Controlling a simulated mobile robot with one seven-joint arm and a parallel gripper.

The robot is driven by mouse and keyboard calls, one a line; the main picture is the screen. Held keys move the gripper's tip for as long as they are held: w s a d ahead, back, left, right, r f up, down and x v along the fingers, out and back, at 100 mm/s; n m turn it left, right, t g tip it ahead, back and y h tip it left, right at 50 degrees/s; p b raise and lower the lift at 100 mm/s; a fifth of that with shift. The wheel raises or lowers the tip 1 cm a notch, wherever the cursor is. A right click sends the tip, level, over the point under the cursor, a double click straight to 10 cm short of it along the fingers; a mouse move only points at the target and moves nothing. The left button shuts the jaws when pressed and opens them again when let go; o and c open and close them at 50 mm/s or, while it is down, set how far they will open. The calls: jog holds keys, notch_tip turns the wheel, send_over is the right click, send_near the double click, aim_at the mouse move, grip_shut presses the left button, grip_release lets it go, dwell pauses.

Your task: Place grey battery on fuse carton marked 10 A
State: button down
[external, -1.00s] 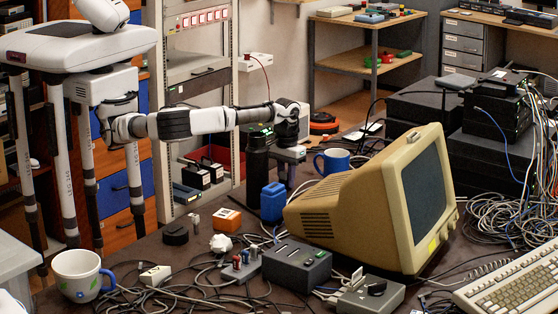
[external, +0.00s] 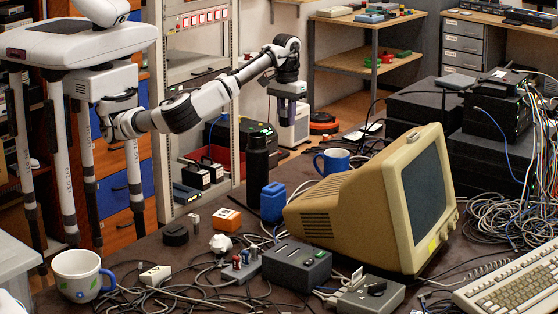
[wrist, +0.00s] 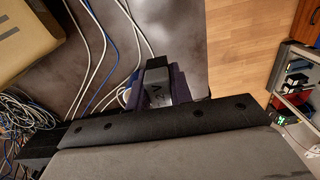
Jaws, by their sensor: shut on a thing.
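My gripper (external: 289,97) is raised in the air beyond the black cylinder, at the back of the dark table in the external view. In the wrist view its purple fingers are shut on a grey block with a "V" marking, the grey battery (wrist: 158,92). The battery is too small to make out clearly in the external view. An orange carton (external: 227,219) with a white label lies on the table, left of the blue container; its marking is too small to read. The gripper is well above and to the right of this carton, apart from it.
A tall black cylinder (external: 257,172) and a blue container (external: 273,203) stand near the carton. A blue mug (external: 333,162) and a beige monitor (external: 330,205) are to the right. A crumpled white lump (external: 221,243), a black item (external: 175,235) and cables crowd the carton's front and left.

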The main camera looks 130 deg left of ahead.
notch_tip(320, 180, up, 10)
jog(key=shift+r, duration=0.1)
jog(key=w+d+n+p, duration=0.1)
jog(key=w+d+n, duration=0.1)
jog(key=d, duration=0.5)
jog(key=w+d+n+p, duration=0.2)
jog(key=d, duration=0.5)
jog(key=n+p, duration=0.2)
jog(key=n, duration=0.3)
send_over(227, 213)
notch_tip(227, 213, down, 4)
notch_tip(227, 213, down, 22)
jog(key=shift+w+d+r, duration=0.1)
jog(key=shift+r, duration=0.15)
jog(key=c, duration=1.7)
grip_release()
jog(key=shift+f, duration=0.15)
jog(key=o, duration=0.4)
jog(key=shift+o, duration=0.2)
